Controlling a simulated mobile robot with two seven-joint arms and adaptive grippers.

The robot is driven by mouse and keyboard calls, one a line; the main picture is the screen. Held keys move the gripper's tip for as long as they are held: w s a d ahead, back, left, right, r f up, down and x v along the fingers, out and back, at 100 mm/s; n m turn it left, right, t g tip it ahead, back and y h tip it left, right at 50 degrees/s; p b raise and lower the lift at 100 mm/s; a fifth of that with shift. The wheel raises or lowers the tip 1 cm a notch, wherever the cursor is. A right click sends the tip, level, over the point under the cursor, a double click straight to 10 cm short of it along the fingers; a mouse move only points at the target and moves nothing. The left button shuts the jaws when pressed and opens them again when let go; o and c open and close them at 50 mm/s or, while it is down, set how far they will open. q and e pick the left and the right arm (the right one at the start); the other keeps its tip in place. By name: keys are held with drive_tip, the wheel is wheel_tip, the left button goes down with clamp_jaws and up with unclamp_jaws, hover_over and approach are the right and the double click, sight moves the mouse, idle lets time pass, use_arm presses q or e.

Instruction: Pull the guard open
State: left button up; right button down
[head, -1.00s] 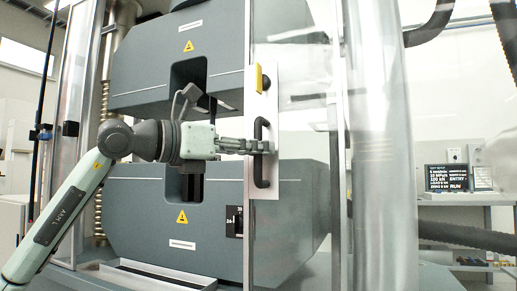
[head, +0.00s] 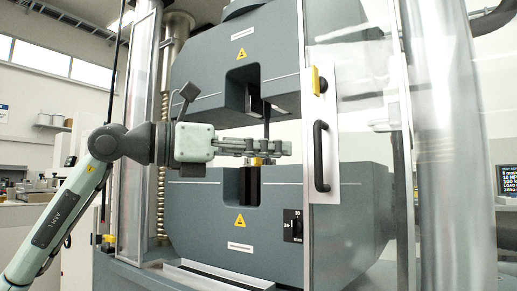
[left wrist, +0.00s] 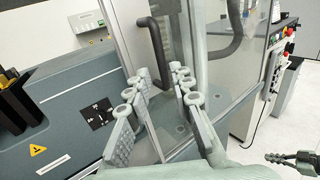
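The guard is a clear panel in a metal frame (head: 307,222) on the right front of the grey testing machine. Its black bar handle (head: 320,156) stands upright on a pale plate. In the left wrist view the handle (left wrist: 156,50) lies just beyond the fingertips. My left gripper (head: 288,147) points right, with its tips a little left of the handle and apart from it. In the left wrist view my left gripper (left wrist: 158,82) has its fingers spread with nothing between them. What looks like my right gripper (left wrist: 295,159) shows small and dark at the lower right.
A yellow-marked black latch (head: 317,81) sits above the handle. A clear round column (head: 445,150) stands to the right. The machine's grey lower block (head: 215,215) is behind my left gripper. A red-buttoned control post (left wrist: 283,50) stands at the right.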

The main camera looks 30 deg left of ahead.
use_arm(q)
drive_tip(key=shift+v, duration=1.2)
